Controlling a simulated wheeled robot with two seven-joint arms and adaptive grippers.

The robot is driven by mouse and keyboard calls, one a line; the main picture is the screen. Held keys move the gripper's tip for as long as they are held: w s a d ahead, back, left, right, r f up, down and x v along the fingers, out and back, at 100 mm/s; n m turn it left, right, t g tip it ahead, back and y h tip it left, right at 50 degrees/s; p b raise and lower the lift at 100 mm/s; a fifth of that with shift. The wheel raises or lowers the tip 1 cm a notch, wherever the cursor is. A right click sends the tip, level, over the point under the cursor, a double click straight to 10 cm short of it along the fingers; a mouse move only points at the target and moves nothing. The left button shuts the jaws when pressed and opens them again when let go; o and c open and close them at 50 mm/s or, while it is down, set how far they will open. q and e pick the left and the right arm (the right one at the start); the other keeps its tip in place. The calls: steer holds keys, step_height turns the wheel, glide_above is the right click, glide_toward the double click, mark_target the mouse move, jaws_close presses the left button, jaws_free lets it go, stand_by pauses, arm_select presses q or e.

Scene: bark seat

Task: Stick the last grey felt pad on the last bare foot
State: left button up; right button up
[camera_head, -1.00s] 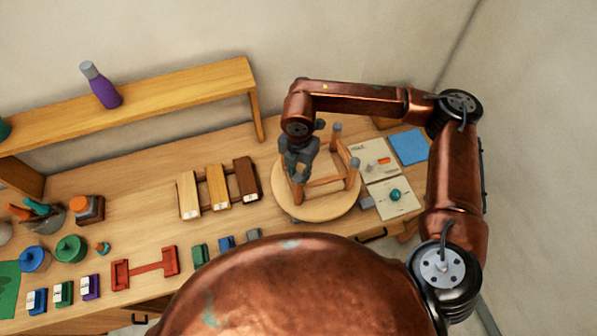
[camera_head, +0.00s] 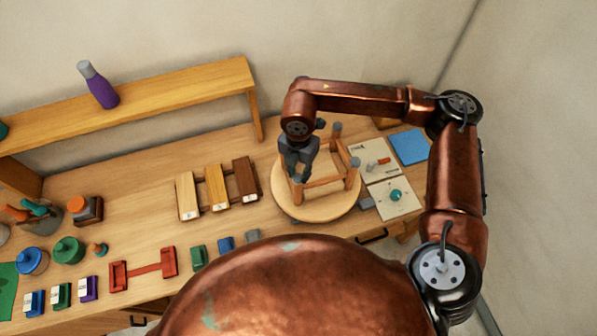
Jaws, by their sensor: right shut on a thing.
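The stool lies upside down, its round wooden seat (camera_head: 330,208) flat and its legs pointing up. Grey pads show on the back right foot (camera_head: 337,126) and the front right foot (camera_head: 354,162). My right gripper (camera_head: 296,176) points down at the front left leg (camera_head: 298,194), at the top of that leg. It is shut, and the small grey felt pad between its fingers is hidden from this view. I cannot tell whether the pad touches the foot. The back left leg is largely hidden behind the gripper. My left gripper is out of view.
Two cards (camera_head: 394,198) and a blue sheet (camera_head: 409,147) lie right of the stool. Wooden sample blocks (camera_head: 216,187) lie left of it. A red holder (camera_head: 143,269) and small coloured blocks line the front. A raised shelf (camera_head: 180,91) with a purple bottle (camera_head: 100,85) stands behind.

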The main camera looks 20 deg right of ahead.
mark_target(298, 176)
steer(key=shift+f, duration=0.1)
steer(key=o, duration=0.8)
steer(key=shift+c, duration=0.2)
steer(key=shift+o, duration=0.6)
steer(key=shift+o, duration=1.1)
steer(key=shift+r+p, duration=1.3)
steer(key=shift+r, duration=2.25)
